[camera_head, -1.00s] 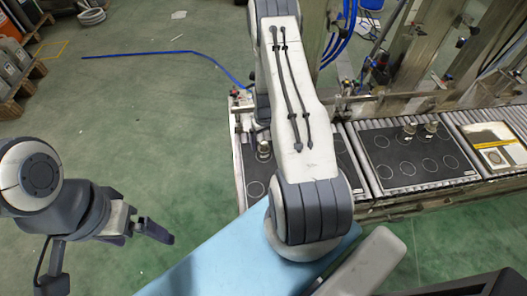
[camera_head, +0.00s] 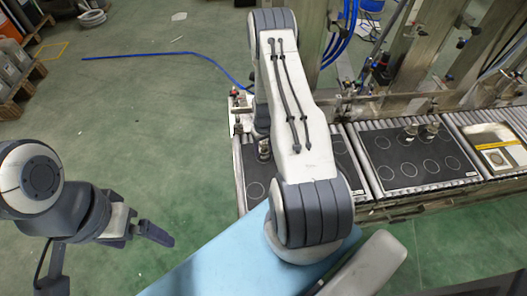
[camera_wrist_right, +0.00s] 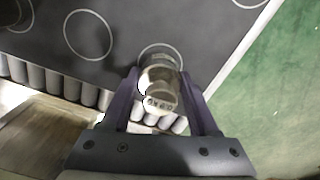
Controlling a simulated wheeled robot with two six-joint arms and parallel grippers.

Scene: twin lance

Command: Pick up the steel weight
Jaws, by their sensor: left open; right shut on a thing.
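The steel weight (camera_wrist_right: 160,88) is a small shiny cylinder with a dark marking on its near face. In the right wrist view it is between the two fingers of my right gripper (camera_wrist_right: 163,98), which is shut on it. A printed circle on the black mat (camera_wrist_right: 110,35) shows just behind the weight; I cannot tell whether they touch. My left gripper (camera_head: 152,232) is open and empty over the floor.
A second black mat (camera_head: 385,172) with printed circles lies on the roller conveyor, with two metal weights (camera_head: 409,134) (camera_head: 430,131) at its back edge. A tray with a yellow-and-white item (camera_head: 500,157) is at the far right. A light blue surface (camera_head: 215,262) is in front.

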